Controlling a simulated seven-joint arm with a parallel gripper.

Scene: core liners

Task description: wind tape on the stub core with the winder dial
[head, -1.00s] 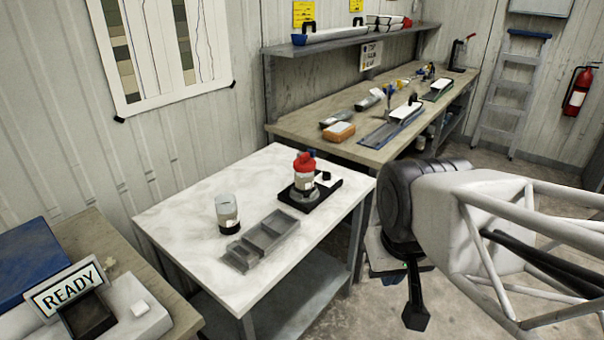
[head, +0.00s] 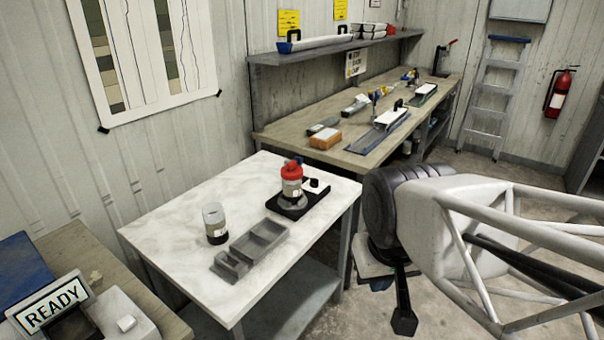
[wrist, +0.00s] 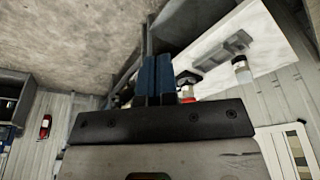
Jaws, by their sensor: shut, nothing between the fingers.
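A core with a red cap (head: 291,180) stands on a black base, which looks like the winder (head: 314,197), on the right part of the white table. A small dark knob (head: 314,183) sits on that base. A second clear core with a dark lower band (head: 215,223) stands upright at the table's middle left. In the wrist view, my gripper (wrist: 155,78) shows two blue fingers together, shut and empty. The red cap (wrist: 187,90) shows partly behind the fingers. The clear core (wrist: 241,70) is also visible there. My gripper is apart from all of these.
A grey divided tray (head: 250,250) lies at the front of the white table (head: 165,225). A READY sign (head: 48,305) stands on the left bench.

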